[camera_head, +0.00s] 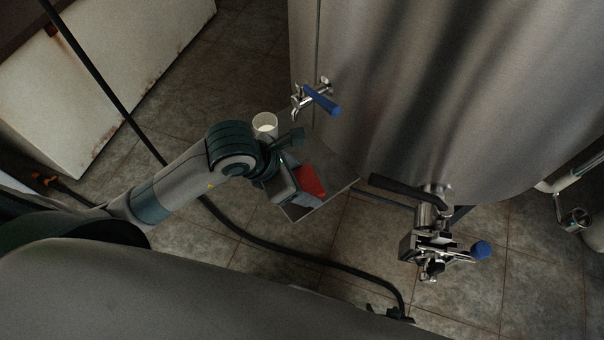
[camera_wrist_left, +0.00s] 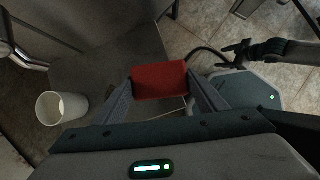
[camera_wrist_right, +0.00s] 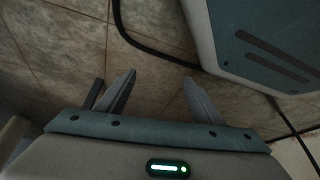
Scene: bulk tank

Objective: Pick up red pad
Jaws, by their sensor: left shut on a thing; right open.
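The red pad (camera_wrist_left: 160,80) is a red block held between the two fingers of my left gripper (camera_wrist_left: 158,88) in the left wrist view. In the head view the red pad (camera_head: 311,181) shows at the end of my left arm, over a small grey shelf (camera_head: 339,180) by the tank. I cannot tell whether the pad touches the shelf. My right gripper (camera_wrist_right: 158,95) shows in the right wrist view, open and empty above the tiled floor. I cannot make it out in the head view.
A white cup (camera_head: 265,124) stands on the shelf beside my left gripper. The steel tank (camera_head: 450,90) has a blue-handled tap (camera_head: 320,99) and a lower valve with a blue knob (camera_head: 480,251). A black hose (camera_head: 300,257) runs across the tiled floor.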

